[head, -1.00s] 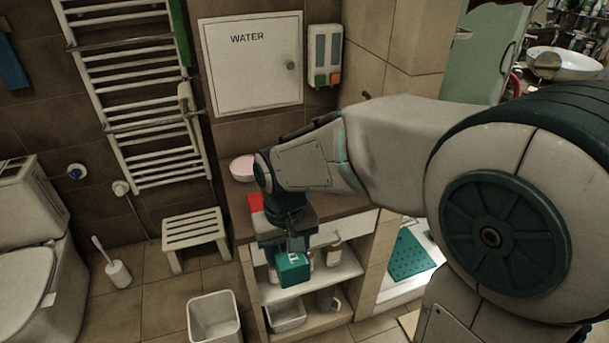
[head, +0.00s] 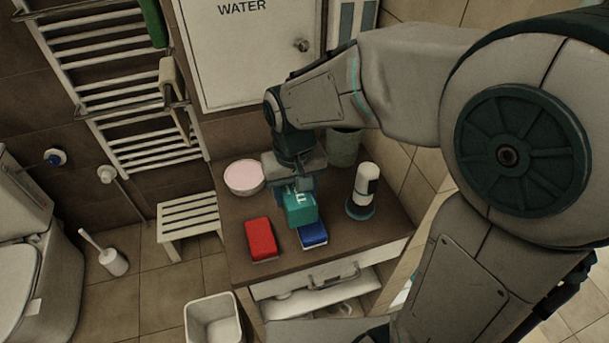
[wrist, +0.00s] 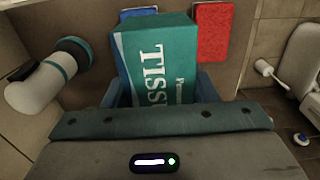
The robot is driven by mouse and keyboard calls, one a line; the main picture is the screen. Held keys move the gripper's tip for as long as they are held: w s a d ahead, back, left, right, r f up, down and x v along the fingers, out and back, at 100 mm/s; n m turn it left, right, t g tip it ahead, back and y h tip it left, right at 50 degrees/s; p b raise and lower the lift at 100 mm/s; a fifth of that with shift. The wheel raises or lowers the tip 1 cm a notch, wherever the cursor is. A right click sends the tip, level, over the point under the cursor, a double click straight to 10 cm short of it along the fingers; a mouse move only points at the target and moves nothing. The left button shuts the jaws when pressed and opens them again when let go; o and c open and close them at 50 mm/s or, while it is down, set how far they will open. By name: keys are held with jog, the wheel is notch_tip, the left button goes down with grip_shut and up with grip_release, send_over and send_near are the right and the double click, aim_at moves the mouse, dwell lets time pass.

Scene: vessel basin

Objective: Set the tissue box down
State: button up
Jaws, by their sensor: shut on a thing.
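The tissue box (head: 300,209) is a teal box with white lettering. It also fills the middle of the wrist view (wrist: 158,62), where "TISSU" can be read. My gripper (head: 293,192) is shut on it, holding it upright over the brown cabinet top (head: 344,247). In the head view the box appears above the area between a red item and a blue item; I cannot tell whether its underside touches anything. The gripper's fingers are partly hidden by the box in the wrist view.
A red block (head: 261,239) and a blue block (head: 313,235) lie on the cabinet top. A white and dark bottle-like object (head: 363,190) stands right, a pink-topped round bowl (head: 244,176) left. A greenish bin (head: 343,147) stands behind. The front right top is clear.

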jog(key=w+f, duration=0.2)
jog(key=w, duration=0.1)
jog(key=w+d+f+p, duration=0.1)
jog(key=w+f, duration=0.1)
jog(key=w, duration=0.2)
jog(key=w+d+f+p, duration=0.1)
jog(key=w+f, duration=0.1)
jog(key=w, duration=0.2)
jog(key=shift+w+d+f, duration=0.15)
jog(key=shift+w+f, duration=0.1)
jog(key=shift+f, duration=0.15)
jog(key=shift+f+p, duration=0.35)
jog(key=shift+f, duration=1.7)
jog(key=shift+f, duration=0.1)
jog(key=shift+f, duration=0.15)
jog(key=o, duration=1)
